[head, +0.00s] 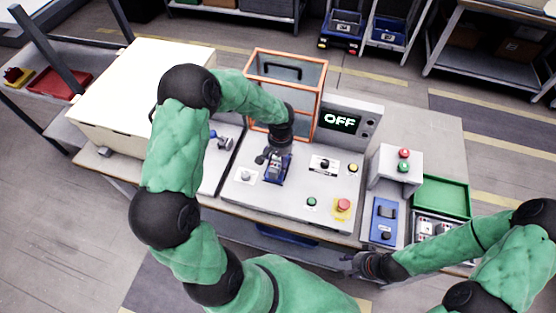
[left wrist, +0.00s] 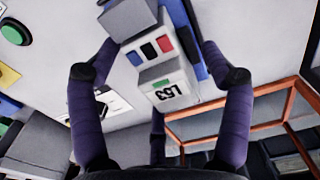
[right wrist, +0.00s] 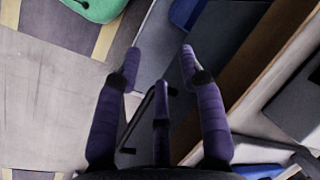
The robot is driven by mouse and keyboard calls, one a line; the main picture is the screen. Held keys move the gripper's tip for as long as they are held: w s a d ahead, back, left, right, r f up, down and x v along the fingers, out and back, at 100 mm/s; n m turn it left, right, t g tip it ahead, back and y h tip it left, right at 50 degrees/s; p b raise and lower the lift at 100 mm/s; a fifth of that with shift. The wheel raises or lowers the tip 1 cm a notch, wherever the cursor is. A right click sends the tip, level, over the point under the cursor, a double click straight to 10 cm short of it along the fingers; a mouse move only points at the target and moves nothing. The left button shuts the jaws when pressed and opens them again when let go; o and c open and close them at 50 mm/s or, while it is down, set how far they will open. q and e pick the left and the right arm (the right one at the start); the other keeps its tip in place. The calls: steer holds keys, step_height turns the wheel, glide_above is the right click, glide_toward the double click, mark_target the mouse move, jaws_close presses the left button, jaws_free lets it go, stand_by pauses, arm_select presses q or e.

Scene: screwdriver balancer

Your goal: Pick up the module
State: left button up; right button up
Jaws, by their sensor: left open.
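The module (left wrist: 165,75) is a pale grey block marked "L53", with red, black and blue patches and a blue side. In the head view the module (head: 275,170) sits on the front part of the grey console (head: 310,212). My left gripper (head: 274,154) is right over it. In the left wrist view my left gripper (left wrist: 160,50) is open, with a finger on each side of the module; I cannot tell whether they touch it. My right gripper (head: 352,264) is low by the table's front edge; in its wrist view (right wrist: 160,55) the fingers are apart and empty.
A red stop button (head: 343,205) and a green button (head: 312,202) are on the console. A green tray (head: 441,197) lies right, a cream box (head: 135,85) left.

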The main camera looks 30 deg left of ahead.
arm_select(q)
jaws_close()
steer(key=shift+r, duration=0.1)
steer(key=shift+r, duration=0.25)
step_height(320, 180, up, 2)
steer(key=shift+r, duration=0.1)
steer(key=s+d+r+p, duration=0.2)
steer(key=s+r, duration=0.8)
steer(key=s, duration=0.4)
